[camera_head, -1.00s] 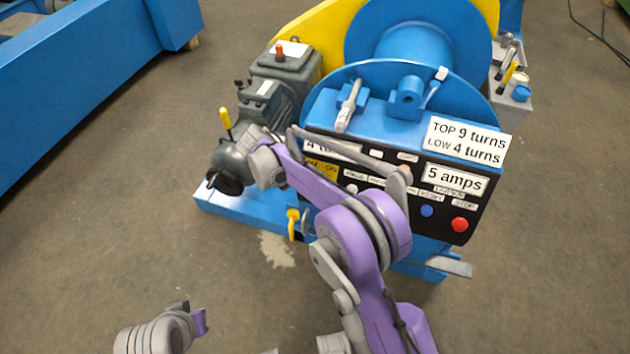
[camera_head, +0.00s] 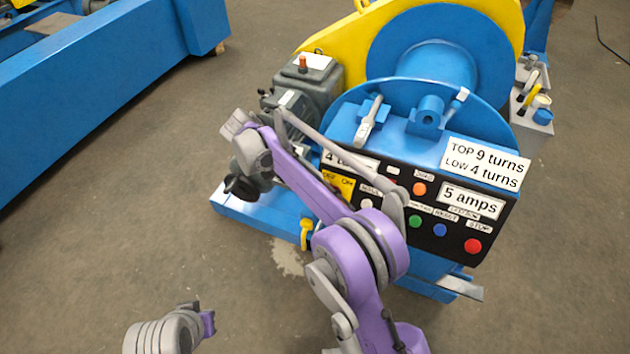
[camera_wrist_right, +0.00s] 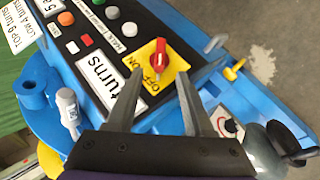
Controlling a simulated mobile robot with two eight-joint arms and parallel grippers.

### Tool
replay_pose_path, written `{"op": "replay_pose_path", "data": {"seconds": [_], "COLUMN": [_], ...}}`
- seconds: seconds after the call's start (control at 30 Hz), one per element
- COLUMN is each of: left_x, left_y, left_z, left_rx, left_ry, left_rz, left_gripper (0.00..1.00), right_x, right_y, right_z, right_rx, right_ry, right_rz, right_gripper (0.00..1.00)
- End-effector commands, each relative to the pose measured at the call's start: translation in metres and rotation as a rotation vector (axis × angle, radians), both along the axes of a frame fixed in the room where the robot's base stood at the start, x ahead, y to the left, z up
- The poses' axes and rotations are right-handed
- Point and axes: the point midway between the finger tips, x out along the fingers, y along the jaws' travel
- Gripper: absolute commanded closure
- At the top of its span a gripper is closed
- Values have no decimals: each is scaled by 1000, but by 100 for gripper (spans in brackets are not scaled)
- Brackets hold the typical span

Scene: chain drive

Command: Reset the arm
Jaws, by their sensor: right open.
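My right arm is purple and grey and reaches up over the front of a blue winding machine (camera_head: 395,270) in the head view. My right gripper (camera_wrist_right: 160,74) shows in the right wrist view with two grey fingers spread apart and nothing between them. A red rotary switch (camera_wrist_right: 159,57) on a yellow OFF/ON plate (camera_wrist_right: 172,68) lies just past the fingertips; I cannot tell the exact gap. In the head view the arm partly covers the yellow plate (camera_head: 338,186). A grey and purple arm part of mine shows at the lower left; no left gripper fingers are visible.
The black panel carries a red stop button (camera_head: 473,246), a blue button (camera_head: 440,230) and labels. A grey motor (camera_head: 305,85) stands left of the drum. A long blue beam (camera_head: 110,85) lies at the left.

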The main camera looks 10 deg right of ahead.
Motion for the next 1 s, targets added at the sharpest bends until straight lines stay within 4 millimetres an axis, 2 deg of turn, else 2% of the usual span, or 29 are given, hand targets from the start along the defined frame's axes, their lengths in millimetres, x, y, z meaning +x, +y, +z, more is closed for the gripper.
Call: {"op": "replay_pose_path", "data": {"seconds": [0.6,0.67,0.77,0.87,1.0], "left_x": [0,0,0,1,2], "left_y": [0,0,0,0,0], "left_z": [2,6,15,28,45], "left_rx": [0,0,0,0,0], "left_ry": [-1,-2,-5,-9,-14], "left_rz": [0,0,0,0,0], "left_gripper": [100,100,100,100,100], "right_x": [-2,-5,-18,-39,-76], "right_y": [-1,-6,-20,-38,-59], "right_z": [6,14,35,62,92], "right_rx": [8,26,80,157,268], "right_ry": [-1,-2,-9,-26,-65], "right_rz": [2,9,28,60,108], "right_gripper": [48,48,48,48,48]}}
